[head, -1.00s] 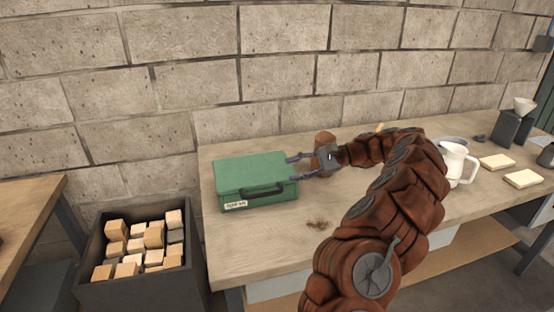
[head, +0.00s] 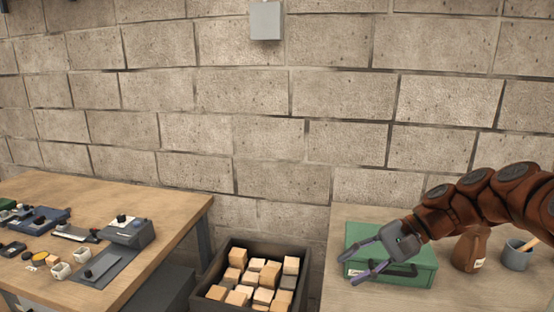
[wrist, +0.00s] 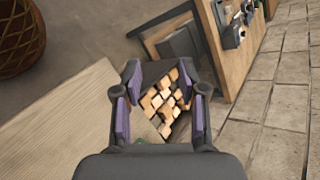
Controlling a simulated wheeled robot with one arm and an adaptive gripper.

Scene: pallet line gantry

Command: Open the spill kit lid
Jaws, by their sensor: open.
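The spill kit is a green box (head: 418,255) on the light wooden bench at the right of the head view. Its lid looks shut, with a dark handle (head: 401,271) on the front and a pale label at the front left. My gripper (head: 349,269) is open and empty, in front of the box in the picture, its fingers pointing left past the box's left part. It hides part of the lid; I cannot tell how high above it is. In the wrist view, my gripper (wrist: 160,85) is open, with a sliver of green between the fingers.
A dark bin of wooden blocks (head: 309,254) stands left of the bench (head: 345,214). A second table (head: 165,205) with tools and small devices is at the far left. A brown jug (head: 470,249) and a grey cup (head: 516,257) stand right of the box. A block wall is behind.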

